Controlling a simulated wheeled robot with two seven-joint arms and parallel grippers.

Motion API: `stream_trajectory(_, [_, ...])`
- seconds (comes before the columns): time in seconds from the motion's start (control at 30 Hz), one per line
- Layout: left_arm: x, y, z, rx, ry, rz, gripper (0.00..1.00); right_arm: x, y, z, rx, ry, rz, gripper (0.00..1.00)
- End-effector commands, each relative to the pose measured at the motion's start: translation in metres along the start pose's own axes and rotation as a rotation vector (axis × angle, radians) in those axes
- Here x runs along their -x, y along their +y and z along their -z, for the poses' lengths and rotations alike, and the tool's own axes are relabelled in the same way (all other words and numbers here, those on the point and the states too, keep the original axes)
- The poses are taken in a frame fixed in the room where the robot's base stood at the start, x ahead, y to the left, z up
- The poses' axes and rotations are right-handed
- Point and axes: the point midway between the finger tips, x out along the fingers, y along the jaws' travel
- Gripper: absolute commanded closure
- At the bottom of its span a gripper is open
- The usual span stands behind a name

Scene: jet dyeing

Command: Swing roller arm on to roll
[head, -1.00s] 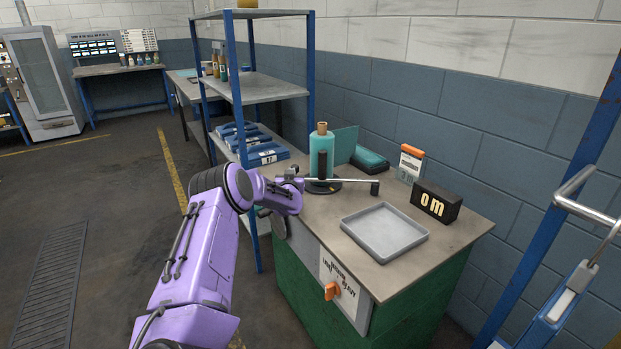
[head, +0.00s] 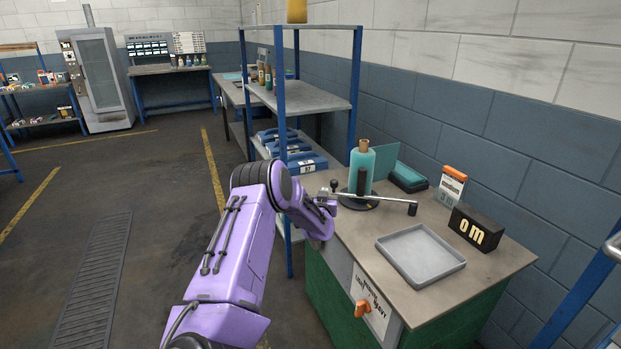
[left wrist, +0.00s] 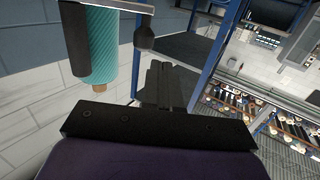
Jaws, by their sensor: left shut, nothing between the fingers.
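The roll (head: 362,160) is an upright teal cylinder with a tan core, on a round black base on the bench. The roller arm (head: 385,200) is a thin metal bar with a dark knob (head: 334,186) at its left end. An upright black roller (head: 361,180) stands before the roll; whether they touch is unclear. In the left wrist view, the roll (left wrist: 104,45), black roller (left wrist: 74,40) and knob (left wrist: 145,38) are at upper left. My left gripper (left wrist: 165,75) is shut and empty, close below the knob. In the head view its fingers are hard to make out.
A teal pad (head: 408,177) lies behind. A blue-posted shelf (head: 356,90) stands close behind my left arm. Floor to the left is open.

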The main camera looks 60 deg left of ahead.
Motion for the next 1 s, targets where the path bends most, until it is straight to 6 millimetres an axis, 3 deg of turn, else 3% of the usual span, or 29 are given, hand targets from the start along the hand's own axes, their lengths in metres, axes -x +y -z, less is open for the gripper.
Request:
stream_trajectory(0.2, [0.051, -0.007, -0.005, -0.003, -0.005, -0.007, 1.0, -0.003, 0.0, -0.002, 0.0, -0.001, -0.002, 0.57])
stream_trajectory(0.4, [0.079, -0.015, -0.007, -0.003, -0.006, -0.003, 1.0, -0.004, 0.0, -0.002, 0.0, -0.001, -0.001, 0.57])
stream_trajectory(1.0, [0.084, -0.017, -0.007, -0.003, -0.007, -0.001, 1.0, -0.004, 0.0, -0.002, 0.0, -0.001, -0.001, 0.57])
